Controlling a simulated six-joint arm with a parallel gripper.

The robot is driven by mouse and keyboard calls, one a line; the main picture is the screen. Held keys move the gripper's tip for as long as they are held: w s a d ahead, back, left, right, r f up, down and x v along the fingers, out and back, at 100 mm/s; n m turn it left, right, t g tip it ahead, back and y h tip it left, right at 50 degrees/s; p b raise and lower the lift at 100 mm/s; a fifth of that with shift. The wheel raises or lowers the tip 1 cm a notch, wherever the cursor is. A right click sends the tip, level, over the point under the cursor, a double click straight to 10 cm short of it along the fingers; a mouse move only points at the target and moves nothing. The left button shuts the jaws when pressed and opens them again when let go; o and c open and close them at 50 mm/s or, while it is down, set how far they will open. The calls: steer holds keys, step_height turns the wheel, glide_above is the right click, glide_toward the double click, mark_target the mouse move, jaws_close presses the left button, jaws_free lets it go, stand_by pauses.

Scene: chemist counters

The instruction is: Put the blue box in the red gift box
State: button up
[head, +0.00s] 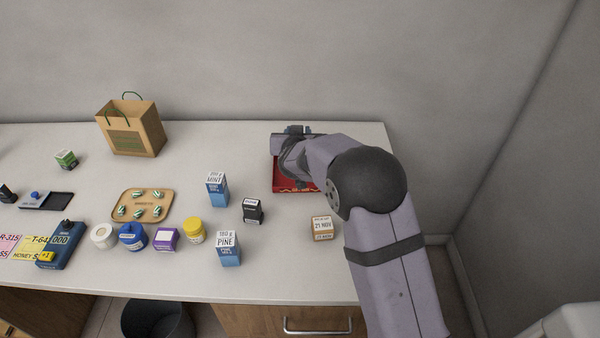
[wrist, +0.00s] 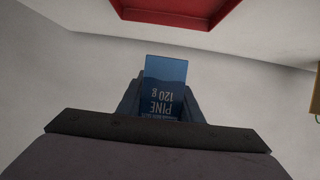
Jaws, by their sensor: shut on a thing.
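My gripper (wrist: 165,100) is shut on a blue box (wrist: 166,78) marked PINE 120 g, which shows upside down between the fingers in the wrist view. The red gift box (wrist: 180,12) shows at the top of the wrist view, apart from the held box in the picture. In the head view the red gift box (head: 284,181) lies near the counter's right end, partly covered by my arm. My gripper (head: 294,131) is at its far side there; the held box is mostly hidden, and its height over the counter is hard to tell.
Two other blue-and-white boxes, MINT (head: 217,190) and PINE (head: 229,250), stand left of the gift box. A black-and-white box (head: 253,211) and a date block (head: 322,228) are near it. A paper bag (head: 131,128), a tray (head: 142,206) and several jars stand further left.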

steer(key=shift+w+d+f, duration=0.1)
steer(key=shift+w+f, duration=0.05)
steer(key=shift+f, duration=1.45)
steer(key=shift+w+d+f, duration=0.1)
steer(key=shift+w+f, duration=0.05)
steer(key=shift+f, duration=1.45)
steer(key=shift+w+d+f, duration=0.1)
steer(key=shift+w+f, duration=0.05)
steer(key=shift+f, duration=1.45)
steer(key=shift+f, duration=0.1)
steer(key=o, duration=1.2)
steer(key=shift+r, duration=0.2)
steer(key=shift+s, duration=0.2)
steer(key=b+v, duration=0.2)
steer(key=v, duration=0.9)
steer(key=shift+s+r, duration=0.1)
steer(key=shift+s, duration=0.2)
